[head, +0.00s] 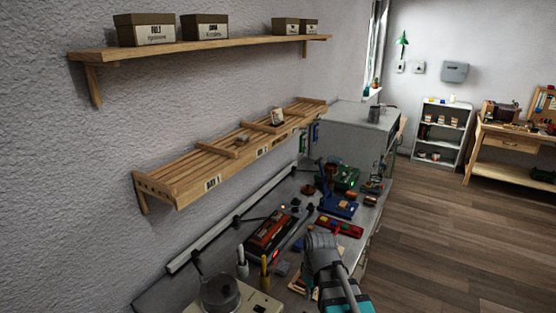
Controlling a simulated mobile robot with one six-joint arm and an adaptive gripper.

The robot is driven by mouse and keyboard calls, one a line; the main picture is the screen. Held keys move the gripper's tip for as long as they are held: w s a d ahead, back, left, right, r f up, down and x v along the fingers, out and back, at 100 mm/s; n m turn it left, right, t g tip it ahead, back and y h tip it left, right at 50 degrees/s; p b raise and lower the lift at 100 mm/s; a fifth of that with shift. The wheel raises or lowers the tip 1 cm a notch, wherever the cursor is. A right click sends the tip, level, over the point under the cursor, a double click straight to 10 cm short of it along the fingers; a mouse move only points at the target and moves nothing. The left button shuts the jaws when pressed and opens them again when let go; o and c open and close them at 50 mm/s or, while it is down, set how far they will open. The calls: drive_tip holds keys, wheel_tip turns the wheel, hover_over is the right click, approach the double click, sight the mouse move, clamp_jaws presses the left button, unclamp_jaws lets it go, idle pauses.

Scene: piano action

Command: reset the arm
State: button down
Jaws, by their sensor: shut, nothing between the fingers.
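My arm (325,262) rises from the bottom edge of the head view, right of centre. It shows as grey links with teal bands, over the front part of the grey workbench (352,262). I cannot make out my gripper or its fingers in this view. The arm hides a part of the bench top behind it.
Several small items crowd the bench, including a red-and-black device (270,232), a blue tray (338,206) and a green board (343,177). A round grey pot-like device (220,293) stands front left. A slatted wooden shelf (225,152) overhangs the bench. Floor (440,240) is clear at right.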

drive_tip(key=s+d+f+m+h+b, duration=0.1)
drive_tip(key=s+d+f+m, duration=0.1)
drive_tip(key=d+m, duration=0.4)
drive_tip(key=shift+s+d+f+m+b, duration=0.35)
drive_tip(key=shift+s+d, duration=0.3)
drive_tip(key=shift+d, duration=0.25)
drive_tip(key=shift+r, duration=0.1)
idle(1.1)
